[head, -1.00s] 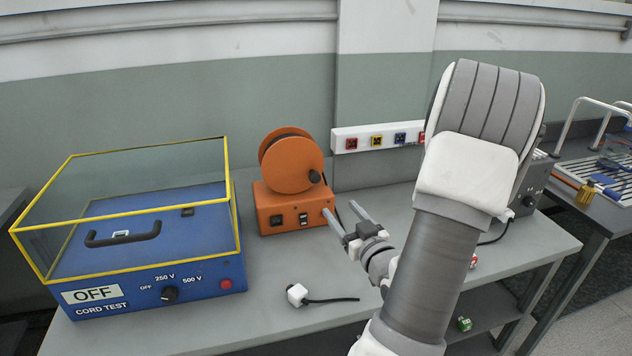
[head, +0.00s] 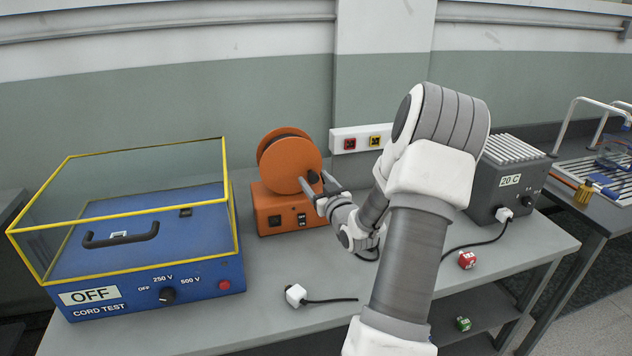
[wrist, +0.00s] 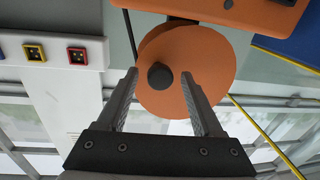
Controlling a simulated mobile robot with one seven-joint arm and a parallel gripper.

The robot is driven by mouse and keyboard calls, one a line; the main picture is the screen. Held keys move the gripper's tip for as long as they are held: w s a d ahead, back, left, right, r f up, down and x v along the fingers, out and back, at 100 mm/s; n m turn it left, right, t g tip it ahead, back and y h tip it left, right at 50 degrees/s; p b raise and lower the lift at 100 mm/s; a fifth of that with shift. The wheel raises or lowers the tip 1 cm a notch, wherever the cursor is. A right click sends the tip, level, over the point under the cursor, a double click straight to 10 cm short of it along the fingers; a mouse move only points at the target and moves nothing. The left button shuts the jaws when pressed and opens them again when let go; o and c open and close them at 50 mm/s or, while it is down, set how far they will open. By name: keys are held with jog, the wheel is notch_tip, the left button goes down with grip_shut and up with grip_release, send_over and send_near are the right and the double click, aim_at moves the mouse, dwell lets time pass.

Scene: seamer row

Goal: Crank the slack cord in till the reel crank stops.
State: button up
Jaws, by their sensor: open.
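The orange cord reel (head: 289,165) stands on its orange base box (head: 285,210) at the back of the bench. Its dark crank knob (head: 313,177) sticks out from the right part of the disc's face. My gripper (head: 315,182) is open at the reel, with its fingers around or close beside the knob. In the wrist view, the knob (wrist: 160,76) lies between the two open fingers (wrist: 160,88), with gaps on both sides. A white plug with a short black cord (head: 297,295) lies on the bench in front. The cord on the reel is mostly hidden behind the disc.
A blue cord tester (head: 200,284) with a yellow-framed clear cover (head: 133,210) stands left of the reel. A grey heater-like box (head: 505,175) stands right, behind my arm. A socket strip (head: 343,134) is on the wall. A red block (head: 467,259) lies on the bench.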

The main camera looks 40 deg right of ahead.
jog(key=shift+c, duration=0.3)
grip_shut()
dwell(1.1)
